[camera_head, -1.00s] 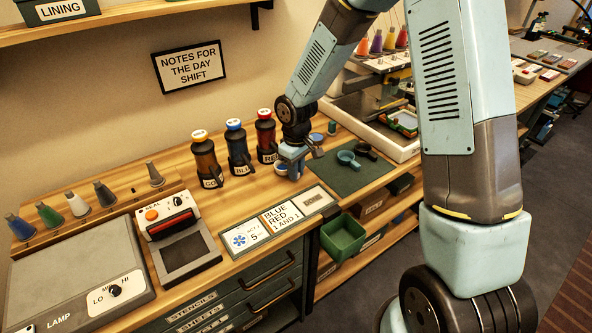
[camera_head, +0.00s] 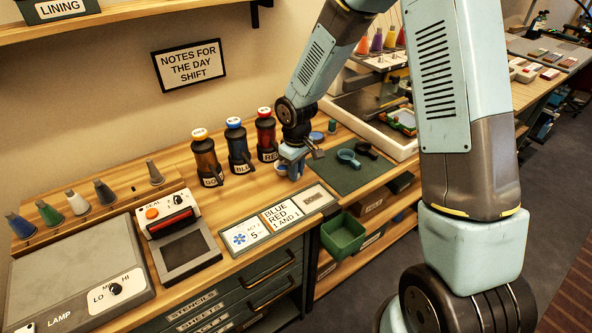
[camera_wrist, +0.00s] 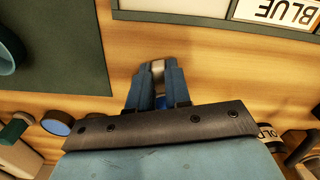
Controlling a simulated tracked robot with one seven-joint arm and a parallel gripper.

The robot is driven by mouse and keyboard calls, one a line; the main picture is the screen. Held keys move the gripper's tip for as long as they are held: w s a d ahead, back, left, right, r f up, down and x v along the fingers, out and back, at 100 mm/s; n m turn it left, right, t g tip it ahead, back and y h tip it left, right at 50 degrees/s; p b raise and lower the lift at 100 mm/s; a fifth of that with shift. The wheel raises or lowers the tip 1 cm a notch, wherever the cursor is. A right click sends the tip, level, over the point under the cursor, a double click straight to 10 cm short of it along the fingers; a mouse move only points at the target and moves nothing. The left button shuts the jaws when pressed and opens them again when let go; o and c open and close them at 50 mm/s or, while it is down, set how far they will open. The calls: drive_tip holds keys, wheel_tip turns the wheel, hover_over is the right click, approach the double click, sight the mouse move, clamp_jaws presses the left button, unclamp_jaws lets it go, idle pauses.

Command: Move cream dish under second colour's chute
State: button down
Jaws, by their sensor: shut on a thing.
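The cream dish is mostly hidden by my gripper. Only a small pale piece (camera_wrist: 157,68) shows between the fingertips in the wrist view, with a bit of blue behind it. My gripper (camera_head: 291,168) is low over the wooden table, shut on that piece, just right of and in front of the red-capped bottle. In the wrist view the blue fingers (camera_wrist: 156,80) point down at bare wood. The bottles stand in a row: gold (camera_head: 207,160), blue (camera_head: 238,147) and red (camera_head: 267,136). A card (camera_head: 283,213) reads BLUE, RED, 1 AND 1.
A dark green mat (camera_head: 350,178) right of my gripper holds a teal cup (camera_head: 348,158) and a dark one. A blue disc (camera_head: 316,136) lies behind it. A sealing device (camera_head: 172,222) stands left, and a green bin (camera_head: 343,234) is below the table edge.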

drive_tip(key=shift+f, duration=0.25)
drive_tip(key=c, duration=1)
unclamp_jaws()
drive_tip(key=shift+r, duration=0.1)
drive_tip(key=shift+r, duration=2.15)
drive_tip(key=shift+s+d, duration=0.1)
drive_tip(key=shift+s+d+r, duration=0.5)
drive_tip(key=shift+s+d, duration=0.05)
drive_tip(key=shift+s, duration=0.25)
drive_tip(key=shift+s+d+r, duration=0.5)
drive_tip(key=shift+s, duration=0.35)
drive_tip(key=shift+s+d+r, duration=0.5)
drive_tip(key=shift+s+d, duration=0.05)
drive_tip(key=shift+s, duration=0.25)
